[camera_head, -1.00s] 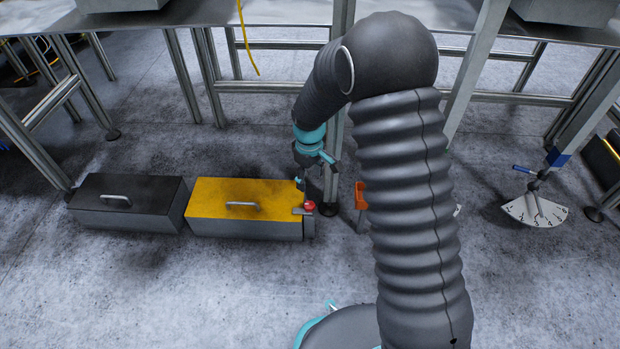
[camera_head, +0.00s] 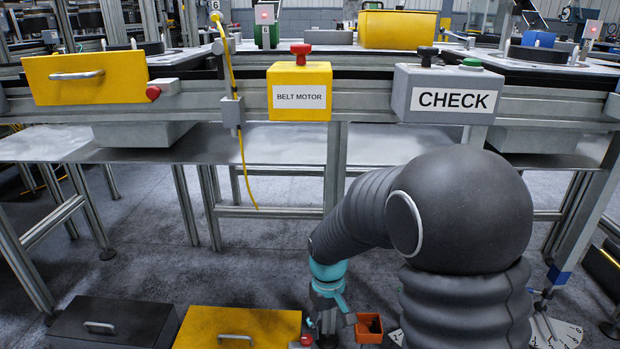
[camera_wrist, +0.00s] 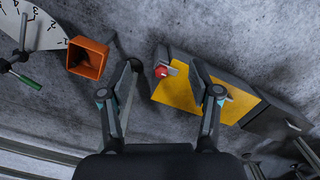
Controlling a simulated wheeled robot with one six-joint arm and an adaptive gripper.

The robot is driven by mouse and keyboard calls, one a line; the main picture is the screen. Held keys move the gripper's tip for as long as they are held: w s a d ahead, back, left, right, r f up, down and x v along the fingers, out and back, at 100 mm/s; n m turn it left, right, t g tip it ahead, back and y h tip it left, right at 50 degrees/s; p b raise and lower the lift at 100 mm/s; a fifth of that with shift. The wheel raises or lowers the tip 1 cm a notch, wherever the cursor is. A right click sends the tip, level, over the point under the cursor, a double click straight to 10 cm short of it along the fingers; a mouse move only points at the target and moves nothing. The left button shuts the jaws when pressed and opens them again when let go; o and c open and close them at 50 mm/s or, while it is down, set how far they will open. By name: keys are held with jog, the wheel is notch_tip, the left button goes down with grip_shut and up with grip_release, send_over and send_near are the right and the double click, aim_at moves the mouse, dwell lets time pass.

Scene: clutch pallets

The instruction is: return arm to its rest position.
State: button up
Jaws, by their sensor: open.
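My gripper (camera_wrist: 163,80) is open and empty in the wrist view, its two fingers spread above the grey floor. In the head view my gripper (camera_head: 328,325) hangs low at the end of my bent arm, beside the yellow-lidded box (camera_head: 262,325). That box, with a red knob, also shows in the wrist view (camera_wrist: 185,97), partly behind the right finger. An orange open-topped holder (camera_head: 369,328) is just right of the gripper in the head view; it shows left of the left finger in the wrist view (camera_wrist: 88,58).
A dark box (camera_head: 110,322) stands left of the yellow one. Above are a workbench frame, a BELT MOTOR box (camera_head: 299,92) with a red button, a CHECK box (camera_head: 443,92) and a hanging yellow cable (camera_head: 243,165). A marked dial plate (camera_head: 560,334) is at lower right.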

jog(key=s+d+r+m+t+p, duration=0.1)
jog(key=s+d+r, duration=0.3)
jog(key=r, duration=0.5)
jog(key=s+d+r+m+t+p, duration=0.2)
jog(key=s+d+r+t+p, duration=0.1)
jog(key=s+r, duration=0.5)
jog(key=s+d+r+m+t+p, duration=0.2)
jog(key=s+r, duration=0.4)
jog(key=r, duration=0.5)
jog(key=d+p, duration=0.1)
jog(key=d, duration=0.1)
jog(key=shift+d+r+t+p, duration=0.3)
jog(key=shift+r+t+p, duration=0.05)
jog(key=shift+r+t, duration=0.05)
